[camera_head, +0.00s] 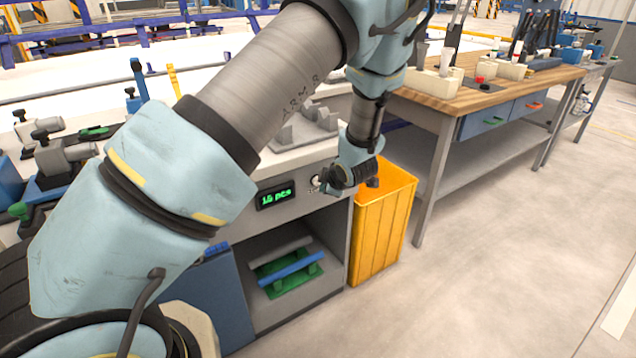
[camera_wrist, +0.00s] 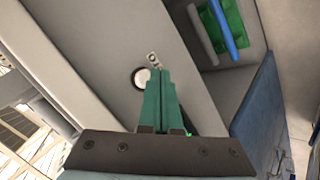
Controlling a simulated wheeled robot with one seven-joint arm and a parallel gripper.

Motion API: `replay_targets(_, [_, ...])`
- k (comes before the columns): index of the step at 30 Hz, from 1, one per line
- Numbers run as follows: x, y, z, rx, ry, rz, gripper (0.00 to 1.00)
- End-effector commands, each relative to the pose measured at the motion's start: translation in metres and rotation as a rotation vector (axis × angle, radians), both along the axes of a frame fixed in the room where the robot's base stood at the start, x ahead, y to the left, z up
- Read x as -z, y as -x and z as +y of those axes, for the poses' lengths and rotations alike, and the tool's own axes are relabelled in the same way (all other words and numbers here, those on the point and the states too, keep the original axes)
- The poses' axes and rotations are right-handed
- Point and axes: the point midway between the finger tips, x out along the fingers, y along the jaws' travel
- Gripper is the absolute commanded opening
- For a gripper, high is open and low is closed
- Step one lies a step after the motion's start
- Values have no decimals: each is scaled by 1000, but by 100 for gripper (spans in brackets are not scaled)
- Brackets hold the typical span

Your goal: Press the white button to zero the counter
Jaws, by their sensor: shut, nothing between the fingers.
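The white button (camera_head: 316,181) is on the grey front panel, right of the counter display (camera_head: 276,196), which glows green and seems to read "15 pcs". In the wrist view the button (camera_wrist: 140,77) is a white disc with a dark rim, its right edge close to the fingertips. My gripper (camera_head: 326,184) is just right of the button in the head view. In the wrist view its green fingers (camera_wrist: 158,72) are shut together with nothing between them, pointing at the panel. I cannot tell whether the tips touch the panel or button.
A yellow bin (camera_head: 384,228) stands right of the panel, below my wrist. An open shelf (camera_head: 318,283) under the panel holds blue and green parts. A wooden-topped workbench (camera_head: 470,97) is at the back right. The floor at right is clear.

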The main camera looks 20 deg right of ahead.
Motion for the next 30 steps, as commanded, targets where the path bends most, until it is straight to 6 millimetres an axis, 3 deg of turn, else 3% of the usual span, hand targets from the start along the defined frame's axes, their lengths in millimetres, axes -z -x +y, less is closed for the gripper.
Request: replay_targets(30, [0, -8, 1, -1, 1, 0, 0])
